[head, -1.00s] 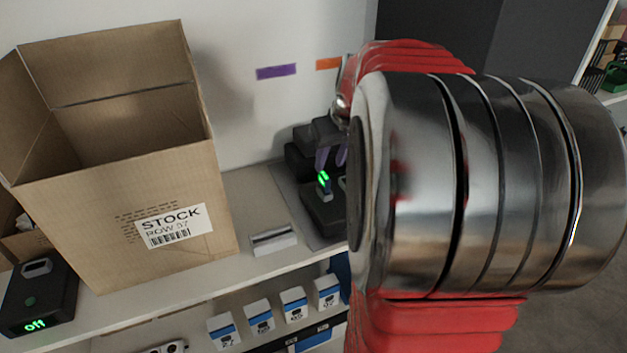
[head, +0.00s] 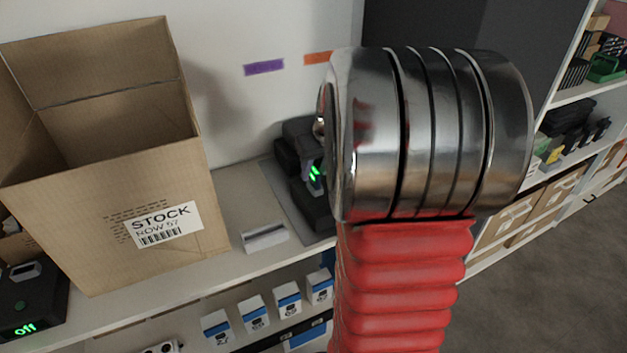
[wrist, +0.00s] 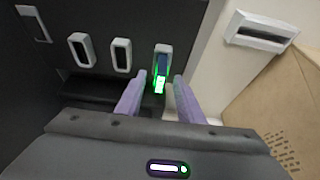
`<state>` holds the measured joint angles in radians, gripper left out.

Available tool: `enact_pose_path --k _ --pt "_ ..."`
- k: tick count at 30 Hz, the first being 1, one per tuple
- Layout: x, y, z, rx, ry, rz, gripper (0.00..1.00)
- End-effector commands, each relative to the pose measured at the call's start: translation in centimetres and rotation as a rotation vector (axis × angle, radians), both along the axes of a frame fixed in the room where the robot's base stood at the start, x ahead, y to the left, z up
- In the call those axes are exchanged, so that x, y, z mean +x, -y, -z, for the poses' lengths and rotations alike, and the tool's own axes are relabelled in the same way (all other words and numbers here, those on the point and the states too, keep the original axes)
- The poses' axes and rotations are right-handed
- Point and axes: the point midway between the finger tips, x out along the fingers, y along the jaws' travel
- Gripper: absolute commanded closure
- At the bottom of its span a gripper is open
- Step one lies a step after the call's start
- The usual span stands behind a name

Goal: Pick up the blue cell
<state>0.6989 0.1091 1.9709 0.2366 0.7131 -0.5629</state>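The blue cell (wrist: 162,64) stands in the right-hand slot of a dark charger block in the wrist view, with a bright green glow at its near end. In the head view its green lights (head: 314,173) show beside my arm, on the dark block (head: 316,207). My gripper (wrist: 159,82) has two purple fingers, spread apart, one on each side of the cell's near end. Gaps show between the fingers and the cell. Two white-framed slots (wrist: 121,55) to its left look empty. In the head view my arm hides part of the block and most of the gripper.
A white slotted block (head: 265,237) lies on the shelf left of the charger. An open STOCK carton (head: 110,215) stands further left, beside a dark device (head: 30,300) reading "Off". Small white boxes (head: 287,299) stand on the shelf below. The wall is close behind.

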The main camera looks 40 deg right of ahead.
Motion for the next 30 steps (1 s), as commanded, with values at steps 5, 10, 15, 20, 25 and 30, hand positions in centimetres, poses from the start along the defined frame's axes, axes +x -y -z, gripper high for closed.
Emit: enact_pose_path --k 5,10,15,20,25,30 --pt "0.51 0.13 1.23 0.000 0.000 -0.001 0.66" --pt "0.53 0.12 1.24 -0.001 0.001 -0.002 0.66" --pt "0.53 0.11 1.23 -0.001 0.001 -0.002 0.66" --pt "0.53 0.10 1.22 -0.001 0.001 -0.002 0.66" --pt "0.54 0.09 1.21 -0.001 0.000 -0.002 0.76" --pt "0.55 0.08 1.21 -0.001 0.000 -0.002 0.88"
